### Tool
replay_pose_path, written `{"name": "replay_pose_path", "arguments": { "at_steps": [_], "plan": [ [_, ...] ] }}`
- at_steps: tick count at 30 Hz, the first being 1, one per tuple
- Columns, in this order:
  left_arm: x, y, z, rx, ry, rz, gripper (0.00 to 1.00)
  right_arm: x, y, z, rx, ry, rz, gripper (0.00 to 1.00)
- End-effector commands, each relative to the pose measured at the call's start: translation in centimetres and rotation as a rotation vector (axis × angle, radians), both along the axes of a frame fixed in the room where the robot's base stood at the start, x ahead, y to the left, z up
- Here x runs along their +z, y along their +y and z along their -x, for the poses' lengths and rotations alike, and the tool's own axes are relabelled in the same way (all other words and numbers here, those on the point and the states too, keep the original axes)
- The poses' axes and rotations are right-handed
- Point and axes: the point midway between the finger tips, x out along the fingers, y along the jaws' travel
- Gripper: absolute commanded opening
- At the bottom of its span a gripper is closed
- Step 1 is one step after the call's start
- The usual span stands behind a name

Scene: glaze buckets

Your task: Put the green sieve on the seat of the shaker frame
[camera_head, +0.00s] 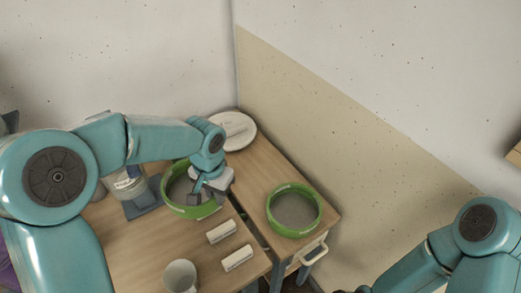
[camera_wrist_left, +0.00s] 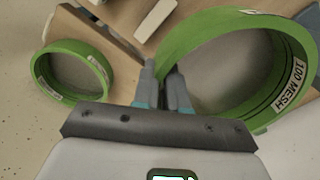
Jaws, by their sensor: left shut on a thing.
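A green sieve (camera_head: 178,207) with a grey mesh is at the middle left in the head view, partly covered by my left arm. In the left wrist view it is the large ring (camera_wrist_left: 205,35) labelled "100 MESH". My left gripper (camera_head: 196,194) is shut on its rim, with the fingers (camera_wrist_left: 167,78) closed on the wall. I cannot tell whether it touches the table. A second green sieve (camera_head: 293,210) lies apart on the right-hand wooden top; it also shows in the left wrist view (camera_wrist_left: 76,72). I cannot clearly make out the shaker frame. My right gripper is out of view.
A blue-grey stand with a jar (camera_head: 130,182) is left of the held sieve. Two white blocks (camera_head: 221,232) (camera_head: 238,257) and a pale cup (camera_head: 180,276) stand on the wooden table (camera_head: 130,245). A white round plate (camera_head: 233,130) lies behind, by the wall.

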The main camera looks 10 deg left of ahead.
Motion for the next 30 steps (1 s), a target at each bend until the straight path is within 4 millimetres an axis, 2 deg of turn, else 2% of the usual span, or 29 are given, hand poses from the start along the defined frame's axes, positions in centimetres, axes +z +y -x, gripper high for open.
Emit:
{"name": "replay_pose_path", "arguments": {
  "at_steps": [5, 9, 14, 18, 21, 25, 30],
  "plan": [
    [2.7, 1.1, -1.8, -0.352, -0.008, -0.002, 0.0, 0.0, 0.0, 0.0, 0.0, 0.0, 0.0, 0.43],
    [5.1, 1.4, -4.6, -0.652, -0.009, -0.002, 0.0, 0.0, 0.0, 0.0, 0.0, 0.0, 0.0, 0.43],
    [7.7, 0.7, -8.4, -1.004, -0.008, -0.003, 0.0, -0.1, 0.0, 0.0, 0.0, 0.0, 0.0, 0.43],
    [9.3, -0.8, -11.3, -1.232, -0.005, 0.0, 0.0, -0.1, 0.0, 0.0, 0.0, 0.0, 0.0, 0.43],
    [9.7, -2.0, -12.8, -1.302, -0.004, -0.001, 0.0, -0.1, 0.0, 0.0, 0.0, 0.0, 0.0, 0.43],
    [9.6, -3.4, -14.2, -1.31, -0.004, -0.002, 0.0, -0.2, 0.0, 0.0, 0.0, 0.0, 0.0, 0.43],
    [8.1, -5.3, -14.7, -1.335, -0.003, -0.001, 0.0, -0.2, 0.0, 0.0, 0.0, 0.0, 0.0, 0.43]
  ]
}}
